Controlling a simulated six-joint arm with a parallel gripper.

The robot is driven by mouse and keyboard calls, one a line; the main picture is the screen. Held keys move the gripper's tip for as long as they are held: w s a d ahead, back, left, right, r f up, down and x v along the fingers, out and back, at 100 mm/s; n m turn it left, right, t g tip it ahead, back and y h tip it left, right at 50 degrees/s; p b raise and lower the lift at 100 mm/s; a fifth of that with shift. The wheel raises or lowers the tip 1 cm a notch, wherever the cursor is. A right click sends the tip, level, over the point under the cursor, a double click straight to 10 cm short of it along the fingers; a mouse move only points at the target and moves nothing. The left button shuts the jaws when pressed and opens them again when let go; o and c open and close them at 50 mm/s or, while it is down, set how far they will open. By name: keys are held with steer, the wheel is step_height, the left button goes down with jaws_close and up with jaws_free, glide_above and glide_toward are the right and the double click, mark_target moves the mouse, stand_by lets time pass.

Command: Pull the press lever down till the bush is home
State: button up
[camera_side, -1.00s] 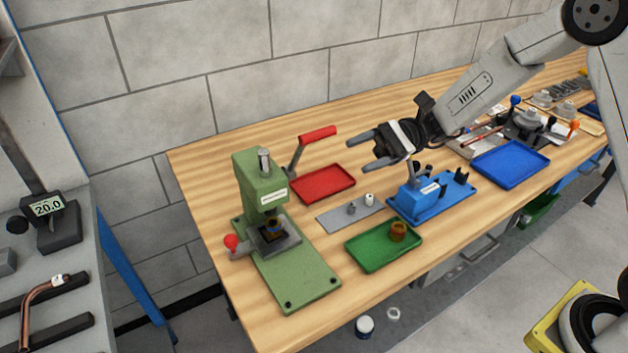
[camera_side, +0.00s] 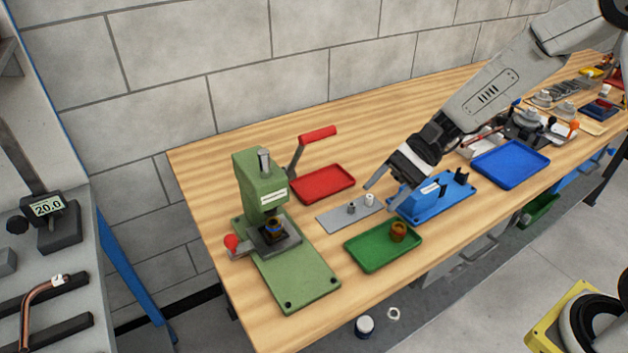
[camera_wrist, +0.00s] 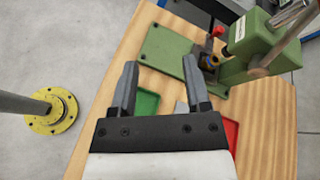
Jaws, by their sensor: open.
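The green press (camera_side: 262,182) stands at the left end of the wooden bench. Its lever, with a red grip (camera_side: 318,134), slants up to the right. A dark and brass-coloured bush (camera_side: 273,229) sits under the ram on the press bed; how deep it sits is too small to tell. My gripper (camera_side: 379,196) is open and empty, pointing down-left above the grey plate and blue fixture, to the right of the press and apart from the lever. In the wrist view the press (camera_wrist: 252,45) is at upper right, beyond my open fingers (camera_wrist: 160,80).
A red tray (camera_side: 323,184) lies behind the grey plate (camera_side: 345,215). A green tray (camera_side: 372,255) holds a brown ring-shaped part (camera_side: 398,232). A blue fixture (camera_side: 440,200) and a blue tray (camera_side: 510,165) are to the right. A red knob (camera_side: 231,242) sticks out left of the press.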

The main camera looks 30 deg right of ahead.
steer(key=s+d+f+n+t+h, duration=0.4)
steer(key=s+d+n+h, duration=0.4)
steer(key=h, duration=0.5)
steer(key=d+f+n, duration=0.1)
steer(key=d+n, duration=0.1)
steer(key=d, duration=0.1)
steer(key=shift+d+n, duration=0.35)
steer(key=shift+n, duration=0.05)
steer(key=shift+s, duration=0.1)
steer(key=shift+c, duration=1.4)
steer(key=c, duration=0.3)
steer(key=shift+w+a+r, duration=0.1)
steer(key=shift+w+r, duration=0.1)
steer(key=shift+w, duration=0.15)
jaws_close()
steer(key=w+a+r+t, duration=0.1)
steer(key=w+a+r, duration=0.3)
steer(key=w+r, duration=0.25)
steer(key=w+a+r, duration=0.5)
steer(key=w+r, duration=0.1)
steer(key=w, duration=0.2)
steer(key=w+a+r, duration=0.2)
steer(key=a+r, duration=0.2)
steer(key=r, duration=0.3)
steer(key=w+a+r, duration=0.1)
steer(key=a+r, duration=0.4)
steer(key=r, duration=0.3)
steer(key=shift+w+a+t, duration=0.2)
steer(key=shift+w+t, duration=0.2)
